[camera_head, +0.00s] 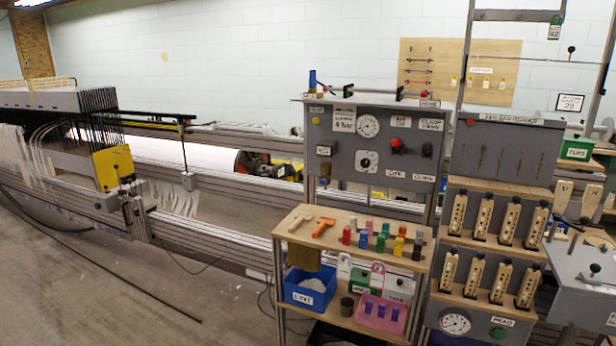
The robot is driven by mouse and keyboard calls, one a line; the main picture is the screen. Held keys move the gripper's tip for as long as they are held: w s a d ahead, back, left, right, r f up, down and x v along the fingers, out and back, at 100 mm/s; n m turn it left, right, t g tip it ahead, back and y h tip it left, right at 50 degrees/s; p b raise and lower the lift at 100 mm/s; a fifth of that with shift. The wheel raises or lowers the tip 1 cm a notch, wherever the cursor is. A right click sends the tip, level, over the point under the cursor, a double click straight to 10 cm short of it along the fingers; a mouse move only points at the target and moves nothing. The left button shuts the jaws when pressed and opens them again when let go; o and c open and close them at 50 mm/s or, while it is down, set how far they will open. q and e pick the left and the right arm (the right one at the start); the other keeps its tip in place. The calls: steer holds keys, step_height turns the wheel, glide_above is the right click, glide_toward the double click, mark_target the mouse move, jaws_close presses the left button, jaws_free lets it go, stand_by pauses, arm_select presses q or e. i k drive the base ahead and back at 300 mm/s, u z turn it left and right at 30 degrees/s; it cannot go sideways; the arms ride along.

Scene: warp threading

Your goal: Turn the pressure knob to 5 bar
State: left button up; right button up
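A grey control panel (345,183) stands upright right of centre, behind a wooden shelf. A round white gauge (368,125) sits on its upper part; its reading is too small to tell. Below the gauge is a black round knob (366,161) on a white square plate, probably the pressure knob; its setting is too small to read. A red knob or button (396,143) is to its right. Neither of my grippers shows in this view, and nothing touches the panel.
A wooden shelf (300,237) in front of the panel holds coloured spools and orange-handled tools. A blue bin (311,288) and a pink basket (365,318) stand below. Racks of wooden pieces (482,217) stand to the right. A long metal loom frame (215,232) fills the left; the floor before it is open.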

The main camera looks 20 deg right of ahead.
mark_target(364, 163)
steer(key=u, duration=0.6)
steer(key=i, duration=1.1)
steer(key=z, duration=0.45)
steer(key=i, duration=1)
steer(key=z, duration=0.95)
